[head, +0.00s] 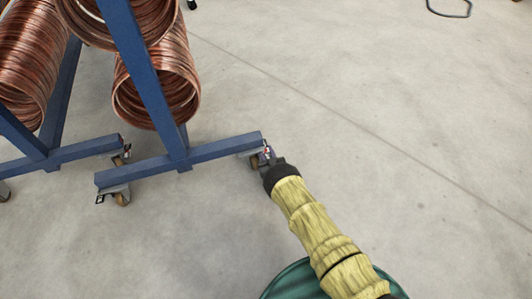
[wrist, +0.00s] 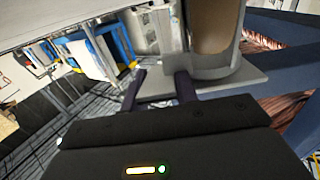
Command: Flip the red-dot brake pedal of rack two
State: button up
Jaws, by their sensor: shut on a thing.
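The castor (head: 255,161) at the right end of the blue rack's foot carries a small metal brake pedal (head: 267,151) with a speck of red on it. My gripper (head: 271,160) reaches it from the lower right and partly covers it. In the wrist view my gripper's two dark fingers (wrist: 159,78) stand on either side of the flat grey pedal (wrist: 158,88) and are shut on it. The castor's brown wheel (wrist: 214,28) and grey bracket (wrist: 236,76) are just beyond. The red dot does not show in the wrist view.
The blue rack (head: 220,149) holds copper coils (head: 157,88). Another castor (head: 121,197) is at the foot's left end, and a second blue foot (head: 90,150) stands further left. A green round thing (head: 290,281) is at the bottom.

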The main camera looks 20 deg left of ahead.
jog(key=shift+r+p, duration=0.15)
jog(key=shift+p, duration=0.15)
jog(key=shift+r+g+p, duration=0.1)
jog(key=shift+g+p, duration=0.2)
jog(key=shift+w+d+r+g+h+p, duration=0.1)
jog(key=shift+w+r+g+h+p, duration=0.1)
jog(key=shift+g+h+p, duration=0.7)
jog(key=shift+p, duration=0.8)
jog(key=shift+f+g+h+p, duration=0.15)
jog(key=shift+g+h+p, duration=0.35)
jog(key=shift+g+h, duration=0.4)
